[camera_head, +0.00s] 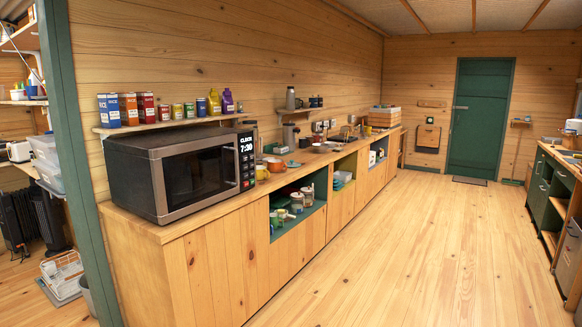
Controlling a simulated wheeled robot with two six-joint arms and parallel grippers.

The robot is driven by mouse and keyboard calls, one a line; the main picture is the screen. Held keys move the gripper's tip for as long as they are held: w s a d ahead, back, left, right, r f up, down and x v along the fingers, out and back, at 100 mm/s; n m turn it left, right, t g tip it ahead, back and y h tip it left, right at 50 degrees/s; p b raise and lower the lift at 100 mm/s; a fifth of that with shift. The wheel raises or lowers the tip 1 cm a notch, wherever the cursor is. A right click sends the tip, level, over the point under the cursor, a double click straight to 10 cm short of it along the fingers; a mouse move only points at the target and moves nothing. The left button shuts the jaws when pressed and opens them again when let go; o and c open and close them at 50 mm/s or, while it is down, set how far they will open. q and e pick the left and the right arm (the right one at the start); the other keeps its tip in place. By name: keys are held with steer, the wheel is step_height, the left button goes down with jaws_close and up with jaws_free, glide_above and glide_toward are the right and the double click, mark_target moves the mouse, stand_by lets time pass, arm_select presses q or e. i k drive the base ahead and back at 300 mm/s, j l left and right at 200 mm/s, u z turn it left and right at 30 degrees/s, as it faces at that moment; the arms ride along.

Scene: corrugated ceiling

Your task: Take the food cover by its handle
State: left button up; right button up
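I cannot make out a food cover or its handle in the head view. The small dishes and containers along the far part of the long wooden counter (172,231) are too small to tell apart. Neither of my grippers is in view.
A microwave (186,172) stands on the counter's near end, under a shelf (170,124) of tins and packets. Open compartments (299,206) hold cups and jars. The wooden floor (410,240) is clear towards the green door (479,118). A second counter (562,172) lines the right side.

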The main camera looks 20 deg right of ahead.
mark_target(292, 164)
steer(key=i+z, duration=0.1)
steer(key=z, duration=0.6)
steer(key=i+z, duration=0.4)
steer(key=i, duration=0.15)
steer(key=i+j+z, duration=0.25)
steer(key=i+z, duration=0.15)
steer(key=i+j+z, duration=0.4)
steer(key=i, duration=0.2)
